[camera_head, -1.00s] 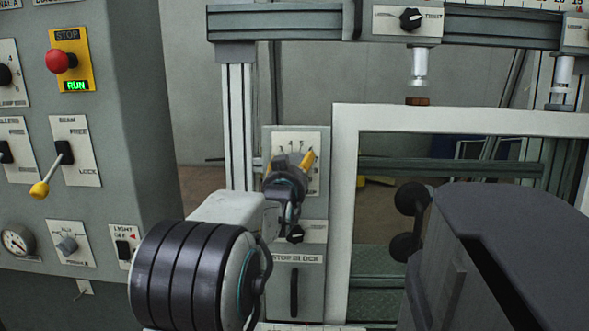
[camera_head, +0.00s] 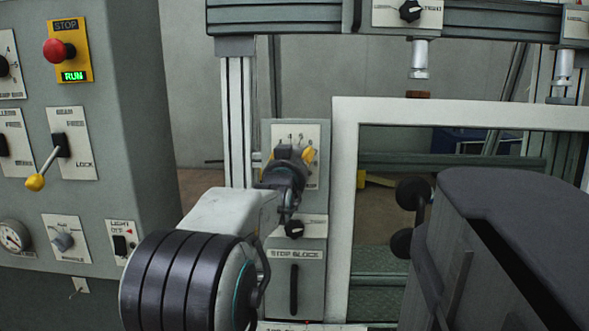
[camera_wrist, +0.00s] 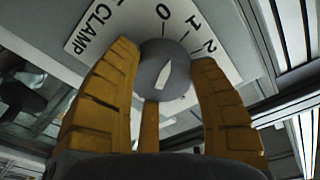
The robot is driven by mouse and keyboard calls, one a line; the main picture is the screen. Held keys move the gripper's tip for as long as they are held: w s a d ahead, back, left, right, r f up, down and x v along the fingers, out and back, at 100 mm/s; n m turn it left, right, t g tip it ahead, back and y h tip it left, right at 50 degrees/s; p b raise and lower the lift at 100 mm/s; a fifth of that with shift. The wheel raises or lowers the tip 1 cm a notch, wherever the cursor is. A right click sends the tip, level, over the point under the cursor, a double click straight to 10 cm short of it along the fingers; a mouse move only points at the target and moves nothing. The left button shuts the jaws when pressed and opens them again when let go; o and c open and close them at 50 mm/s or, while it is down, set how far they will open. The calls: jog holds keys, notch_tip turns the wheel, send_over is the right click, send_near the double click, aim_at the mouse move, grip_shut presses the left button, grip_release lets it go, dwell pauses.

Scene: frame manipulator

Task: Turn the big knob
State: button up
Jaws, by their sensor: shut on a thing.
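The big knob (camera_wrist: 150,80) is round and grey with a white pointer, on a white plate (camera_wrist: 118,22) marked CLAMP and 0, 1, 2 in the wrist view. The pointer aims up, roughly between 0 and 1. In the head view, my gripper (camera_head: 288,158) is in front of the numbered plate (camera_head: 312,134) on a grey post and hides most of the knob.
A smaller black knob (camera_head: 294,229) and a stop block panel with a dark handle (camera_head: 294,289) are just below my gripper. A white frame (camera_head: 344,220) stands close to the right. A control cabinet (camera_head: 137,110) with a red stop button (camera_head: 57,50) is at left.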

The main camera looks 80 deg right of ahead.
jog(key=shift+f, duration=0.1)
jog(key=o, duration=1.2)
jog(key=a, duration=1.2)
jog(key=shift+w, duration=0.2)
